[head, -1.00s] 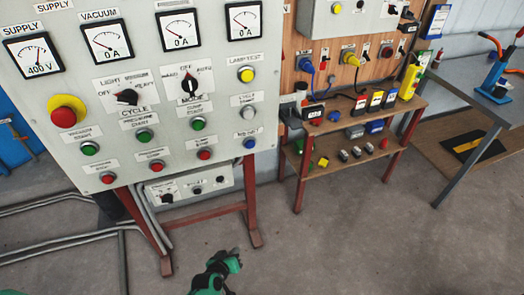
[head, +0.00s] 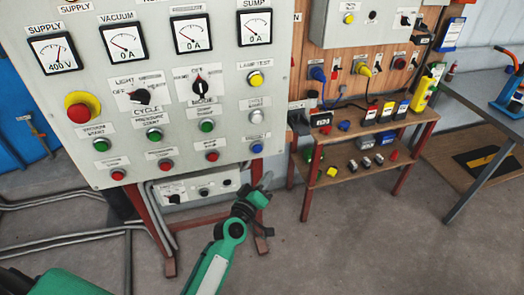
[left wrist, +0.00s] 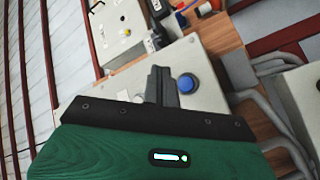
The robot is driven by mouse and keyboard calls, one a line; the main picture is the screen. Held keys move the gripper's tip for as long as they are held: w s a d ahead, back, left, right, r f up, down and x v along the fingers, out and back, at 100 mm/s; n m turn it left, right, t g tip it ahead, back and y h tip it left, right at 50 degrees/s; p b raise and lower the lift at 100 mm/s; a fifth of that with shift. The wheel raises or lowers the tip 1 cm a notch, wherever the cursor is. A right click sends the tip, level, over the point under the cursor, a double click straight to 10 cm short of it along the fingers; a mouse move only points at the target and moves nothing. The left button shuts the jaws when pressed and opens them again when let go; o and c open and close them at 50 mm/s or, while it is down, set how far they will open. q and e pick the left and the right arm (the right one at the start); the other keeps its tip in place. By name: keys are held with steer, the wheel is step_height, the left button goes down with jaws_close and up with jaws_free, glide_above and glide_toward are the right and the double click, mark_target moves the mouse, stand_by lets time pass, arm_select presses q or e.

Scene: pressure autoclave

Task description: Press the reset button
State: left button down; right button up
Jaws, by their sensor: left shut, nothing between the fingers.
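The blue button (head: 257,147), which I take as the reset button, is at the lower right corner of the grey control panel (head: 70,165). Its label is too small to read surely. In the left wrist view the blue button (left wrist: 188,83) shows just right of the fingers. My left gripper (head: 265,180) is below the button in the head view, apart from it. Its fingers (left wrist: 161,72) are shut and empty in the left wrist view. My right gripper is not in view.
A white button (head: 257,117) and a yellow lamp-test button (head: 255,79) sit above the blue one, and a red button (head: 212,156) is to its left. A small grey box (head: 190,192) hangs below the panel. A wooden shelf (head: 385,130) stands right.

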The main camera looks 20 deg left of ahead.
mark_target(262, 148)
arm_select(q)
steer(key=shift+w+a, duration=0.1)
steer(key=w+a+b, duration=0.2)
steer(key=w+a, duration=0.2)
steer(key=w, duration=0.3)
steer(key=shift+a, duration=0.4)
steer(key=shift+w+f, duration=0.1)
steer(key=shift+w, duration=0.05)
stand_by(1.9)
steer(key=shift+w+a, duration=0.25)
steer(key=shift+w, duration=0.05)
steer(key=shift+w+a+b, duration=0.25)
steer(key=shift+w+b, duration=0.1)
steer(key=shift+b, duration=0.15)
stand_by(0.6)
stand_by(0.4)
steer(key=shift+s+d+p, duration=0.4)
steer(key=shift+s+d, duration=0.1)
steer(key=shift+s, duration=0.25)
